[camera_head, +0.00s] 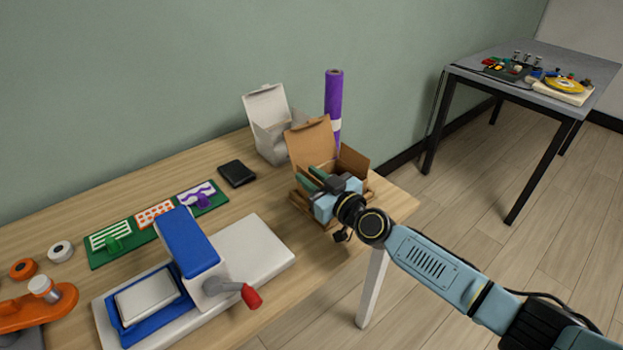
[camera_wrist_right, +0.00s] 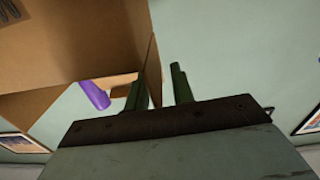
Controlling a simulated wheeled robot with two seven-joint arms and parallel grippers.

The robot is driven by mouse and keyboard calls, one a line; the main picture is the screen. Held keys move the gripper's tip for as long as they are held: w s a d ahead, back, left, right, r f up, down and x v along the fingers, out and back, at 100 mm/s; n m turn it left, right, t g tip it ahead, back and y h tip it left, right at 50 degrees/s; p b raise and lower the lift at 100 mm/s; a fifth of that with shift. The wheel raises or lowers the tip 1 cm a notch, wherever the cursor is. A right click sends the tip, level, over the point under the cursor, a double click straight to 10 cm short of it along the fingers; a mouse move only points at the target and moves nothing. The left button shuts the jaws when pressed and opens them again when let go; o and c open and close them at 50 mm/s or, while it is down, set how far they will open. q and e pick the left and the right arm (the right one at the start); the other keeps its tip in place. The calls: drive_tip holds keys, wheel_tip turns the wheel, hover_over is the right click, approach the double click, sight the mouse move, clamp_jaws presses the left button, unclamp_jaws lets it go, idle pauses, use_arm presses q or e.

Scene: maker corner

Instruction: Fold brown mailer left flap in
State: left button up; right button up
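The brown mailer (camera_head: 311,142) stands open near the right end of the wooden table, its lid raised at the back. A right side flap (camera_head: 354,161) stands up. My right gripper (camera_head: 311,178) is at the mailer's left front side, covering much of that side. In the right wrist view, its two green fingers (camera_wrist_right: 160,88) are apart. A narrow brown panel of the mailer (camera_wrist_right: 153,68) reaches down toward the gap between them; I cannot tell whether they touch it. The left flap is not clear in the head view. My left gripper is not in view.
A white open box (camera_head: 270,135) and a purple roll (camera_head: 333,95) stand behind the mailer. A black wallet (camera_head: 237,173), a green board (camera_head: 108,243) and a blue press with a red-knobbed crank (camera_head: 188,243) are to the left. The table's right edge is close.

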drive_tip(key=shift+c, duration=0.4)
clamp_jaws()
